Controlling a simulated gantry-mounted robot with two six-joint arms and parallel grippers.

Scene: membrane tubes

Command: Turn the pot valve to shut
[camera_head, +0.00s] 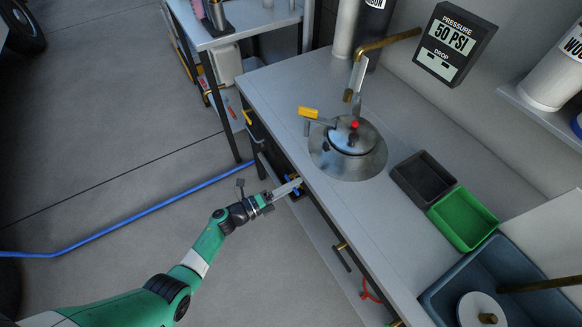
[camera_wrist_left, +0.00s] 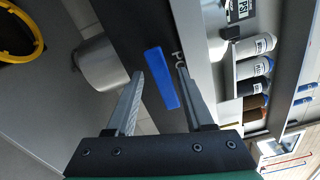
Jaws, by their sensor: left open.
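A blue valve handle (camera_wrist_left: 162,78) is on a dark panel, beside letters that read "PO" and are partly hidden by a finger. In the left wrist view it appears as a tilted bar between the fingers of my left gripper (camera_wrist_left: 160,74). The fingers are spread, with visible gaps to the handle. In the head view, my left gripper (camera_head: 297,183) is at the bench's front edge, and the blue handle (camera_head: 293,191) shows only partly behind it. The metal pot (camera_head: 352,139) stands on the bench above, with a yellow-handled lever (camera_head: 308,112) beside it.
The grey bench top (camera_head: 285,100) overhangs the valve area. A black tray (camera_head: 424,178), a green tray (camera_head: 463,219) and a blue sink (camera_head: 455,285) lie to the right. A pressure display (camera_head: 451,45) reads 50 PSI. A blue hose (camera_head: 130,219) crosses the open floor.

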